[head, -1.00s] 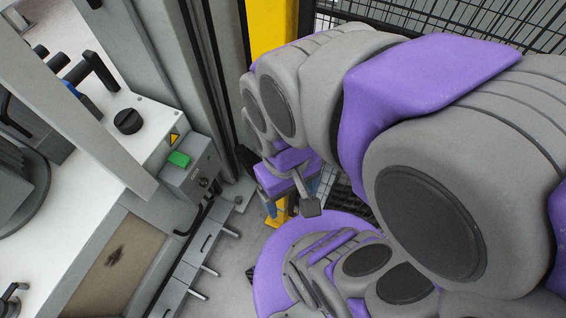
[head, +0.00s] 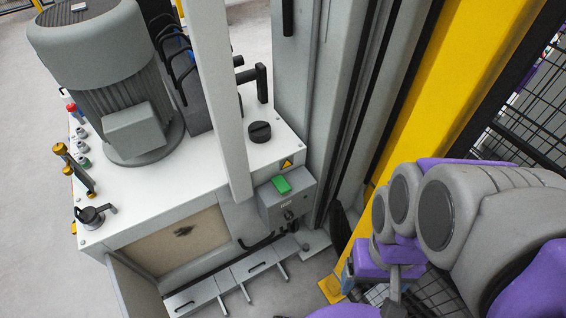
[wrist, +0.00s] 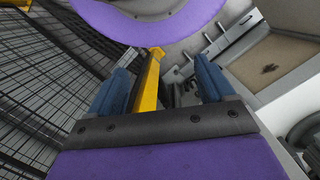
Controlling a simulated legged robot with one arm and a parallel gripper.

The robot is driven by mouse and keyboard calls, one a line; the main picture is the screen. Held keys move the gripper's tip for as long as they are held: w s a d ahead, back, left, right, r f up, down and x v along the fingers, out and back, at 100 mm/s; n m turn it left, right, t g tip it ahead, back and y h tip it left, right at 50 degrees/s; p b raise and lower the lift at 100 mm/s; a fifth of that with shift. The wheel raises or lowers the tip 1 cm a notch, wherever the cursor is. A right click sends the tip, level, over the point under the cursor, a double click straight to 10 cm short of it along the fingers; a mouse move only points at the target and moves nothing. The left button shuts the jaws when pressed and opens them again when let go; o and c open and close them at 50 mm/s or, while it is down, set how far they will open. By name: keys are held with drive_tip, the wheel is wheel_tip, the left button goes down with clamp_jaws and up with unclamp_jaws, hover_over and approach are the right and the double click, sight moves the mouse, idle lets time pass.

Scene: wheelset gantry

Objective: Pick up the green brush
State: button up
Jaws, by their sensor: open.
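No bristles can be made out. My gripper (wrist: 163,82) shows in the wrist view with its two blue fingers spread wide and nothing between them. In the head view my arm is at the lower right, to the right of the control box and apart from the green thing. The green thing does not show in the wrist view.
A white machine cabinet (head: 165,212) carries a large grey motor (head: 112,75), a black knob (head: 260,131) and gold fittings (head: 72,165). A grey upright post (head: 217,95) stands beside the green thing. A yellow column (head: 440,85) and black mesh fence (head: 520,130) close the right side.

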drive_tip(key=shift+o, duration=0.5)
drive_tip(key=shift+w, duration=0.1)
drive_tip(key=w+f+n+t+h+b, duration=0.1)
drive_tip(key=w+f, duration=0.2)
drive_tip(key=w, duration=1.3)
drive_tip(key=w+f+n+t+b, duration=0.1)
drive_tip(key=w+f, duration=0.2)
drive_tip(key=w, duration=1.3)
drive_tip(key=n+t+y+b, duration=0.1)
drive_tip(key=n+y+b, duration=0.1)
drive_tip(key=n+b, duration=0.3)
hover_over(281, 183)
wheel_tip(281, 183, down, 34)
drive_tip(key=shift+s+a+r, duration=0.1)
drive_tip(key=shift+r, duration=0.1)
drive_tip(key=shift+f+b, duration=0.95)
drive_tip(key=shift+f, duration=1.8)
drive_tip(key=shift+r, duration=0.1)
